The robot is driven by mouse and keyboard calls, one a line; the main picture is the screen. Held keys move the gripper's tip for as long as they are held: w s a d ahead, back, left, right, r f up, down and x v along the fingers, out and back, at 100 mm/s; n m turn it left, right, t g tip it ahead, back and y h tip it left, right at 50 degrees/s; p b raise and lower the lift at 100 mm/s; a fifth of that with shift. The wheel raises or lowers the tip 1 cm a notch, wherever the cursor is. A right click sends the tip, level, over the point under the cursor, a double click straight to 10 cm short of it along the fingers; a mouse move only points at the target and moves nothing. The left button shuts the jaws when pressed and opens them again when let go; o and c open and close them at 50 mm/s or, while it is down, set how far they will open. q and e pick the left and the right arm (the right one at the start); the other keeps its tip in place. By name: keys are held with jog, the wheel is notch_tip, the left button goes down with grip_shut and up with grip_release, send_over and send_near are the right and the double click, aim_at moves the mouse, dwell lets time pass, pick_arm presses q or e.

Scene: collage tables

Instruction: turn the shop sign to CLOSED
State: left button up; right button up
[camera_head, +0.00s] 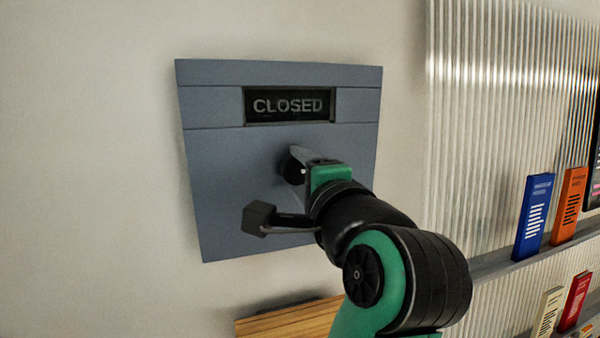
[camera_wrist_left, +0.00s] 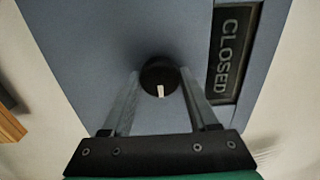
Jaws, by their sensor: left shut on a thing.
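The shop sign (camera_head: 225,190) is a blue-grey panel on the wall. Its dark window (camera_head: 290,105) near the top reads CLOSED, and the same word shows sideways in the window in the left wrist view (camera_wrist_left: 232,60). A round black knob (camera_head: 289,170) sits below the window. In the left wrist view the knob (camera_wrist_left: 158,72) carries a white mark that points toward the gripper's base. My left gripper (camera_head: 299,160) is shut on the knob, one finger on each side of it. The gripper hides part of the knob in the head view. My right gripper is not in view.
A ribbed translucent panel (camera_head: 485,100) stands at right. A grey shelf (camera_head: 490,265) in front of it holds a blue box (camera_head: 533,215) and an orange box (camera_head: 568,205), with more items lower down. A wooden board (camera_head: 285,321) lies below the sign. The wall left of the sign is clear.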

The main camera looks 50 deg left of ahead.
pick_arm(q)
jog(key=o, duration=1.4)
jog(key=b+v, duration=0.3)
jog(key=v, duration=0.8)
jog(key=shift+s+d, duration=0.2)
jog(key=shift+d, duration=0.1)
jog(key=shift+a, duration=0.1)
